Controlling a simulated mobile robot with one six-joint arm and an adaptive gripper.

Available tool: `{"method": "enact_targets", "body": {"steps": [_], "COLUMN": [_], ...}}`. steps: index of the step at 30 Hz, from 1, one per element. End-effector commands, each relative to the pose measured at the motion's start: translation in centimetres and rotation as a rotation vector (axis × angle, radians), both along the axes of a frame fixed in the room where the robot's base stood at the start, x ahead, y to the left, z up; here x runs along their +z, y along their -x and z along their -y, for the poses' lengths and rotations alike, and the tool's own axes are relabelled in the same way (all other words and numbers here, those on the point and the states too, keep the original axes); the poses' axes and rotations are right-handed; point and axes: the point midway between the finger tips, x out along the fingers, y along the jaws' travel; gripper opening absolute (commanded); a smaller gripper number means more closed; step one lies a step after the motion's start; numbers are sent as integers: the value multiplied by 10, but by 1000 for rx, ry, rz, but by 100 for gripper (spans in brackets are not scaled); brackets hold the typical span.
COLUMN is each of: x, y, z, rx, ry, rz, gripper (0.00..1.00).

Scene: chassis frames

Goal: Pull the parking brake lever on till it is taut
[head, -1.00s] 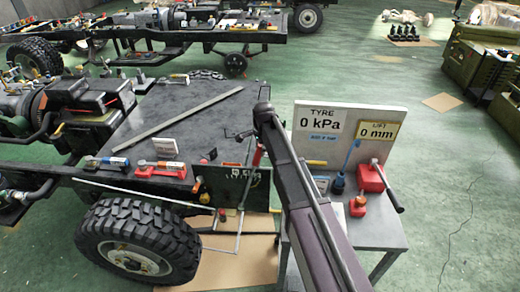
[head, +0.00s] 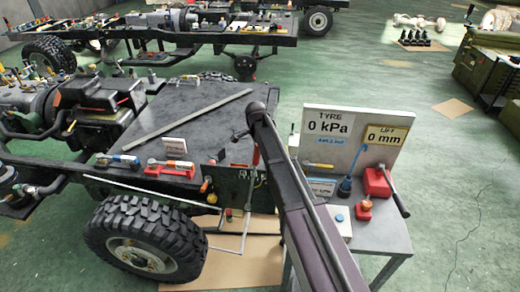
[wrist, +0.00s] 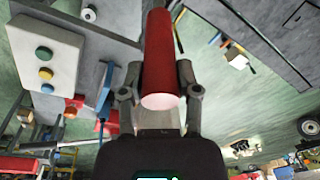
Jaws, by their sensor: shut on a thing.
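The parking brake lever's red cylindrical grip (wrist: 158,50) lies between the two fingers of my gripper (wrist: 158,88) in the wrist view. The fingers close on its sides near its pale end. In the head view the red grip (head: 256,156) stands nearly upright beside the chassis, on a thin grey rod (head: 247,215) that runs down near the wheel. My arm crosses in front on the right and partly hides the area around the grip. The lever's lower pivot and how taut its cable is cannot be made out.
A large tyre (head: 143,240) is left of the lever, under a dark deck (head: 190,125) with small tools. Right of my arm, a grey table (head: 385,237) carries a board (head: 352,143) reading 0 kPa and 0 mm, and a red jack (head: 376,183). Green floor is open at the far right.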

Motion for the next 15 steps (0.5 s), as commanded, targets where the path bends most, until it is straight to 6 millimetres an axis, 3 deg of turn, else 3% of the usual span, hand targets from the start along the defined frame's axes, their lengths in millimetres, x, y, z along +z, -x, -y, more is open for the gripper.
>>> {"method": "enact_targets", "body": {"steps": [7, 8, 9, 11, 15], "x": [0, 0, 0, 0, 0], "y": [-1, -1, -1, -2, -2], "z": [6, 7, 8, 10, 12], "rx": [-8, -9, -11, -12, -15], "ry": [-5, -5, -6, -4, -4], "rz": [-2, -2, -2, -2, -2], "gripper": [0, 51, 63, 76, 76]}}
